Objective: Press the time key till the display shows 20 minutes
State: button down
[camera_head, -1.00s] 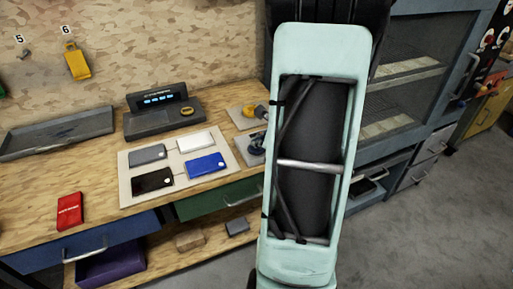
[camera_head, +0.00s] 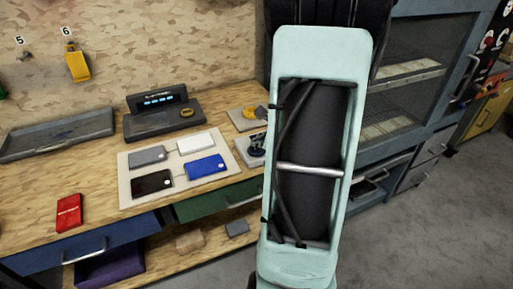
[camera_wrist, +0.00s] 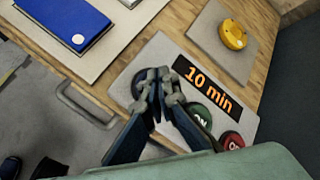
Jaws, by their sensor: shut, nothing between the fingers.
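The timer panel (camera_wrist: 160,55) is a pale grey plate on the bench. Its display (camera_wrist: 208,87) reads "10 min" in orange. A dark round key (camera_wrist: 137,84), likely the time key, sits left of the display, partly hidden by my fingers. A green key (camera_wrist: 202,115) marked "ON" and a red key (camera_wrist: 232,141) lie below the display. My gripper (camera_wrist: 158,78) is shut and empty, its tips over or at the dark key; I cannot tell whether they touch it. In the head view my arm covers part of the panel (camera_head: 243,146).
A dark console (camera_head: 165,122) stands behind. A drawer handle (camera_wrist: 82,108) juts from the bench front.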

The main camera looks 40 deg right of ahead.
aim_at(258, 150)
jog(key=shift+r, duration=0.5)
notch_tip(258, 150, up, 5)
jog(key=p, duration=0.4)
dwell(0.8)
